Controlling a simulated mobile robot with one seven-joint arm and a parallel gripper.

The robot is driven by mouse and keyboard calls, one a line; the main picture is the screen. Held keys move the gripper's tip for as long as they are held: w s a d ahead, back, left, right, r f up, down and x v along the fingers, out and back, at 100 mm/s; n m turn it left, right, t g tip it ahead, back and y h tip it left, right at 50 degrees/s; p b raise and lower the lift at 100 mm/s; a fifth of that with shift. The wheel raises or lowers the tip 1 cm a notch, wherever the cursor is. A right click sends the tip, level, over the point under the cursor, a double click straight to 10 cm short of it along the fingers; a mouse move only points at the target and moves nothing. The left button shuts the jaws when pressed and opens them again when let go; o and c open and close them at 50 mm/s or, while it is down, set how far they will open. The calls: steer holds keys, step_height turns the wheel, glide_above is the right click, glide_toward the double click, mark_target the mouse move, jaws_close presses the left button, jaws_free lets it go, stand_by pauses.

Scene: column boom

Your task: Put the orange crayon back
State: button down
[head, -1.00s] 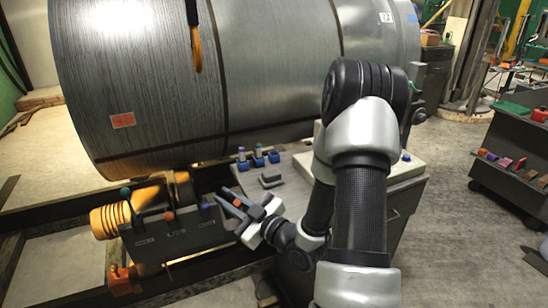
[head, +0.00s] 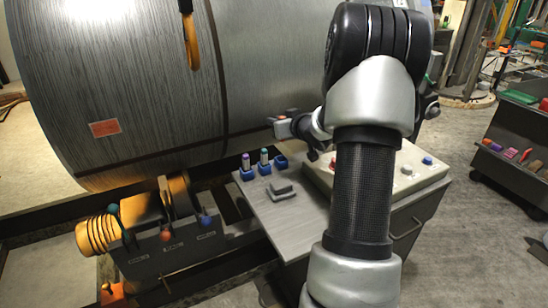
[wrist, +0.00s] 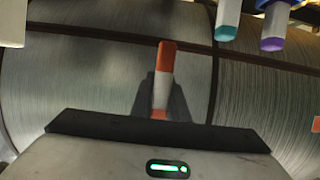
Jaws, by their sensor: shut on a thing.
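The orange crayon (wrist: 161,80), with a pale band, is shut between the dark fingers of my gripper (wrist: 162,103) in the wrist view. In the head view my gripper (head: 283,125) is above the far edge of the grey table, with a small orange bit of the crayon (head: 281,118) showing. Below it are blue holders. One holds a purple-tipped crayon (head: 246,161), one a teal-tipped crayon (head: 264,157). The right holder (head: 281,162) looks empty. The teal crayon (wrist: 228,20) and purple crayon (wrist: 273,28) also show in the wrist view.
A large metal coil (head: 130,90) stands behind the table (head: 290,220). A grey block (head: 280,188) lies in front of the holders. A button panel (head: 410,172) is at right and a lever console (head: 165,245) at left.

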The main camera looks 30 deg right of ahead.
step_height(320, 180, down, 10)
steer(key=shift+b, duration=1.25)
steer(key=shift+r, duration=0.1)
steer(key=c, duration=1.7)
jaws_free()
steer(key=shift+r, duration=0.1)
steer(key=p+v, duration=0.1)
steer(key=v, duration=1.1)
steer(key=shift+p, duration=0.3)
